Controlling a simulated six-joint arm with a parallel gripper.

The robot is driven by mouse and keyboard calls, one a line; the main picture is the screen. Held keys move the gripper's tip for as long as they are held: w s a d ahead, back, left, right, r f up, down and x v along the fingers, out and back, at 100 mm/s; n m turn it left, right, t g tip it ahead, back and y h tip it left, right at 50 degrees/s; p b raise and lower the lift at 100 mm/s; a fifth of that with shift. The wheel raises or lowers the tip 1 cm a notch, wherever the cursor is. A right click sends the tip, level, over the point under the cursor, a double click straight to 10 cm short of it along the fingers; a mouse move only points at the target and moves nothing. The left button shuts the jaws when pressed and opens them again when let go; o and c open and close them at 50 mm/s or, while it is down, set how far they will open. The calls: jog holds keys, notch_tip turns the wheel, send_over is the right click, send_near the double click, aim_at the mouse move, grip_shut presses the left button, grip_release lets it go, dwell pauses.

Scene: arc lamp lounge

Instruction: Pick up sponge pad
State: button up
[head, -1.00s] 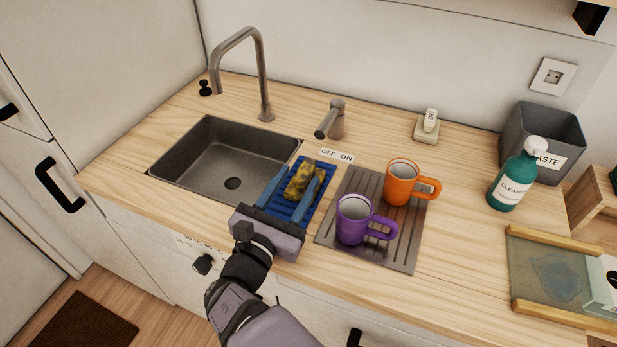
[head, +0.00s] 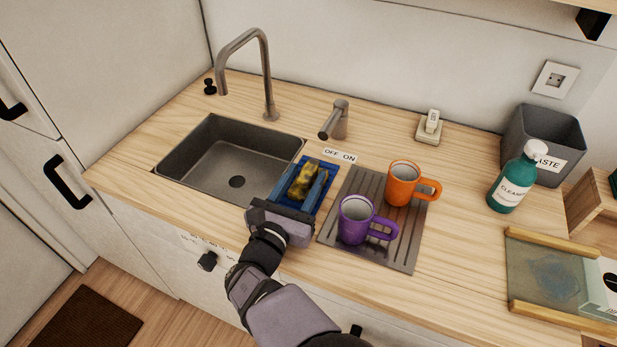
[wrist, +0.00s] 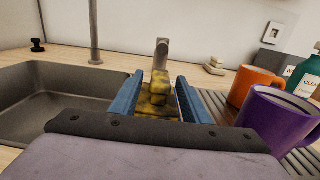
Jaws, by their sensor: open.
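In the wrist view the sponge pad (wrist: 158,98) sits between the fingers (wrist: 160,95), with a gap showing near the right finger. Whether the left finger touches it is unclear.
A purple mug (head: 354,222) and an orange mug (head: 401,188) stand on the ribbed drying mat (head: 402,252), close to the right of my gripper. The sink (head: 222,165) is to the left. A tap lever (head: 337,120) stands behind. A green cleaner bottle (head: 513,184) is farther right.

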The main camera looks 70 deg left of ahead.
jog(key=shift+x, duration=1.25)
grip_shut()
jog(key=shift+r, duration=0.15)
